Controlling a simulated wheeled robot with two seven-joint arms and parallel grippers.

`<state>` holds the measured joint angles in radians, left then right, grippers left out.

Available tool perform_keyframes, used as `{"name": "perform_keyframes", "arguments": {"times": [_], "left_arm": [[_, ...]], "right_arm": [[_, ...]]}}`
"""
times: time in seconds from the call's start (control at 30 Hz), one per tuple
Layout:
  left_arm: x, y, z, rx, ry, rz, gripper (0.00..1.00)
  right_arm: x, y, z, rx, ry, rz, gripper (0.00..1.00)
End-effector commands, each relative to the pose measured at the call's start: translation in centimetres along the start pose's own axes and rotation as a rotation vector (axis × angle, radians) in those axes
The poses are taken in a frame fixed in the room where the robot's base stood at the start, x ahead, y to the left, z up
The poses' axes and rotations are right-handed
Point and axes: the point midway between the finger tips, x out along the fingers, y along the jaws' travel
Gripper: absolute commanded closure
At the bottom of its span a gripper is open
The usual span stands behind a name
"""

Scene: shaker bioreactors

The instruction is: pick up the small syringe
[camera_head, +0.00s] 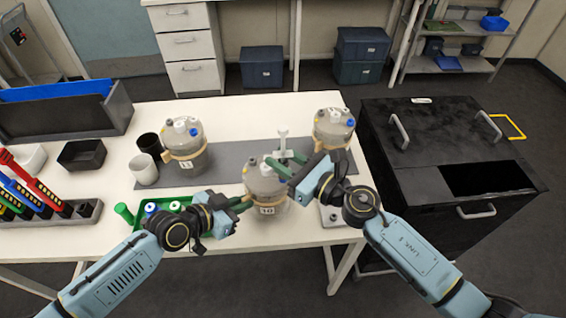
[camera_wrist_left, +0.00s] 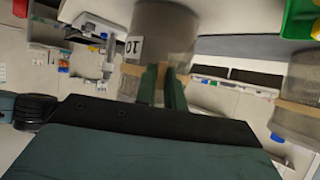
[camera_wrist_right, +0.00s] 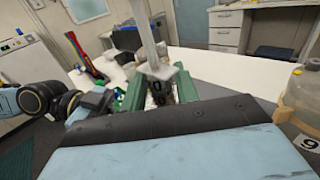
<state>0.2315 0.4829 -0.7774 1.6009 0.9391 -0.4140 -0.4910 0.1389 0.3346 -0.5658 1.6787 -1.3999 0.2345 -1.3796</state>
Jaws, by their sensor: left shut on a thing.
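The white small syringe (camera_head: 283,143) stands upright beside bioreactor 10 (camera_head: 266,185) in the head view. What supports the syringe is hidden. My left gripper (camera_head: 244,204) is shut on the tan collar handle of bioreactor 10, which fills the space ahead of the fingers in the left wrist view (camera_wrist_left: 160,86).
Bioreactors stand at the mat's left (camera_head: 186,150) and right (camera_head: 334,128). A green tray (camera_head: 135,217) lies left of my left gripper. White and black cups (camera_head: 143,170) stand behind it. A black cart (camera_head: 450,150) stands right of the table.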

Motion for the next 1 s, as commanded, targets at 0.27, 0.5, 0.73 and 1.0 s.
{"name": "perform_keyframes", "arguments": {"times": [0.27, 0.5, 0.73, 1.0], "left_arm": [[0.0, 0.0, 0.1, 0.0, -0.002, 0.0, 1.0], [0.0, 0.0, 0.1, 0.0, -0.002, 0.0, 1.0], [0.0, 0.0, 0.1, 0.0, -0.002, 0.0, 1.0], [0.0, 0.0, 0.1, 0.0, -0.002, 0.0, 1.0]], "right_arm": [[0.0, 0.0, 0.0, -0.001, 0.0, 0.0, 1.0], [0.0, 0.0, 0.1, -0.002, 0.001, 0.0, 1.0], [0.0, -0.1, 1.4, -0.01, 0.001, 0.002, 1.0], [0.0, 0.1, 3.1, -0.001, -0.008, 0.004, 1.0]]}}
